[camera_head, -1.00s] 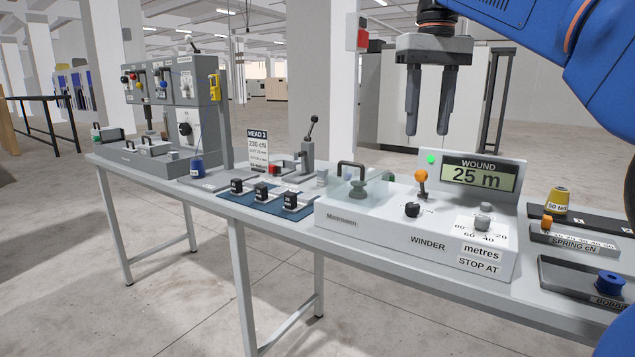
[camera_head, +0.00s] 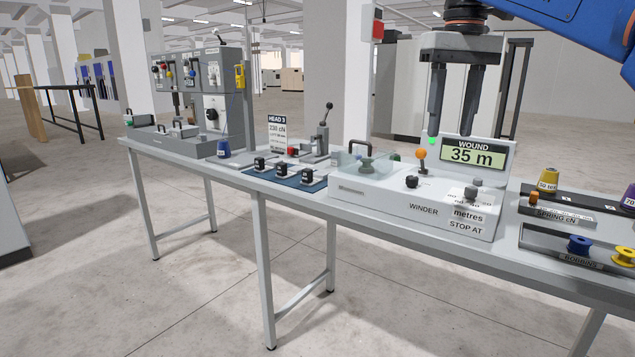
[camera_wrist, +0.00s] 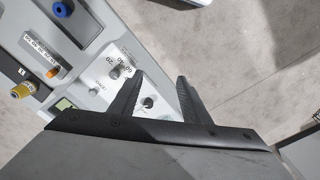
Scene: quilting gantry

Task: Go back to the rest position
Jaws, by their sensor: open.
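My gripper (camera_head: 455,100) hangs with its fingers pointing down above the back of the winder (camera_head: 380,208). Its two dark fingers are apart with nothing between them. In the wrist view my gripper (camera_wrist: 158,95) is also open, and the winder's knobs and dial show below and beside it. The winder display (camera_head: 472,154) reads 35 m under the word WOUND, and a green light shows beside it. An orange-topped lever (camera_head: 421,160) stands up on the winder.
The floor in front is clear.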

